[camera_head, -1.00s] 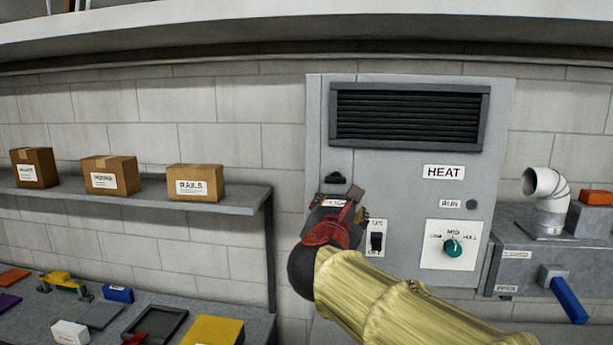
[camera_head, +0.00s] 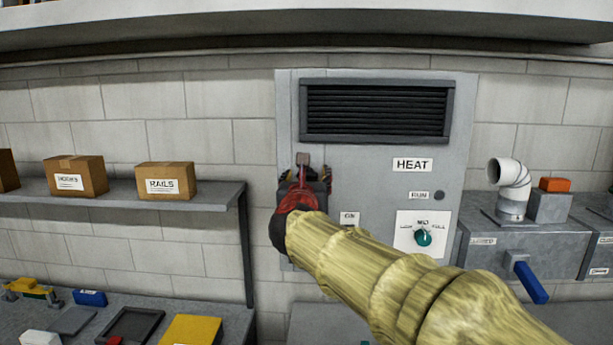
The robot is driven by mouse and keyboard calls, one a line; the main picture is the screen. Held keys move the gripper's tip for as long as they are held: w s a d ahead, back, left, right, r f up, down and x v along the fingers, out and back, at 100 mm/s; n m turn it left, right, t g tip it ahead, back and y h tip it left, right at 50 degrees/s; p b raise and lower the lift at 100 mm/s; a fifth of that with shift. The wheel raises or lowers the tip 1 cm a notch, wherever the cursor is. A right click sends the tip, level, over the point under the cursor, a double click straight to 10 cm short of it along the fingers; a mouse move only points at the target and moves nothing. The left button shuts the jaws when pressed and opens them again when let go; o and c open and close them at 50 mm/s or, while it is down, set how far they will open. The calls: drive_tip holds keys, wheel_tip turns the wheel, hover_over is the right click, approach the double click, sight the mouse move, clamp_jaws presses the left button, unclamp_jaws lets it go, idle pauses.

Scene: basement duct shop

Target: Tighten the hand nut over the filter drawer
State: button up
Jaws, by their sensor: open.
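The grey HEAT cabinet (camera_head: 376,165) stands against the block wall, with a dark louvred grille (camera_head: 375,110) at its top. My gripper (camera_head: 306,176), dark with red parts, is open in front of the cabinet's left side, just below the grille's lower left corner. It points away from me at the panel. I see no hand nut now; the gripper covers the spot where a small dark knob showed earlier. I cannot tell whether the fingers are around it or touching it. No filter drawer can be made out; my yellow arm hides much of the lower cabinet.
A green dial (camera_head: 423,238) and a RUN label (camera_head: 419,195) are on the cabinet's right side. A duct box with a white elbow pipe (camera_head: 512,187) and blue handle (camera_head: 529,283) stands right. Boxes sit on a shelf (camera_head: 200,203) at left, above a cluttered bench (camera_head: 230,318).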

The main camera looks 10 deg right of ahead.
drive_tip(key=shift+c, duration=1.4)
drive_tip(key=c, duration=0.9)
